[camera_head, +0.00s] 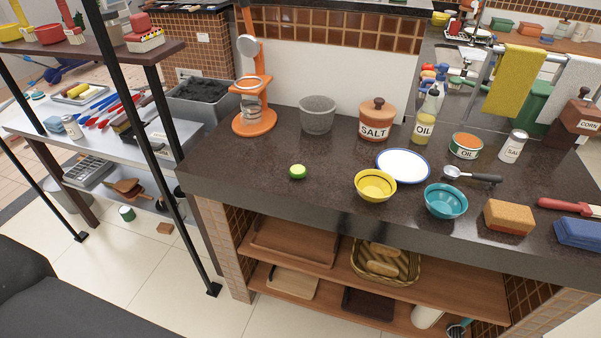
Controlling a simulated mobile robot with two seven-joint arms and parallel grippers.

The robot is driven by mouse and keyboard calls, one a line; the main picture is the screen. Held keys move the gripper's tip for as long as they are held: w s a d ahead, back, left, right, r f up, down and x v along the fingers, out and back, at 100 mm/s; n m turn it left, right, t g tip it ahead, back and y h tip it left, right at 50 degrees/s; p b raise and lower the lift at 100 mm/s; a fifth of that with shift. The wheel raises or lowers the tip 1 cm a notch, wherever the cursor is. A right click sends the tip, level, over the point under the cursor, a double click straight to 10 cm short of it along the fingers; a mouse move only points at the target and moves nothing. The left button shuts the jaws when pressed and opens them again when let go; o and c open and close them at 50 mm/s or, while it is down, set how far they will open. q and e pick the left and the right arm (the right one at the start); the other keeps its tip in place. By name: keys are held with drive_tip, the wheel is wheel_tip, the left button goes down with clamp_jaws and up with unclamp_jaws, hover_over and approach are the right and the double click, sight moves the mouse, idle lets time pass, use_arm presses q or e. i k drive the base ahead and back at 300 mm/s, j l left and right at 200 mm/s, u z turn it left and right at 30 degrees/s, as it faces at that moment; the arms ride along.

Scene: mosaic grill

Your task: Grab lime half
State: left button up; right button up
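The lime half (297,172) is small and green, with its pale cut face turned up. It lies alone on the dark stone counter (250,178), towards the counter's left side and near its front edge. Nothing touches it or covers it. Neither of my grippers shows in the head view, so their state is hidden.
Behind the lime half stand an orange juicer (254,122), a grey stone pot (318,115) and a salt jar (376,121). To its right are a white plate (403,165), a yellow bowl (376,187) and a teal bowl (445,203). A black shelf post (170,185) rises at left.

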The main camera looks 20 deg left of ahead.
sight(297, 172)
drive_tip(key=i+l+u, duration=0.1)
drive_tip(key=l+u, duration=0.25)
drive_tip(key=l, duration=0.65)
drive_tip(key=l+u, duration=0.4)
drive_tip(key=l, duration=0.65)
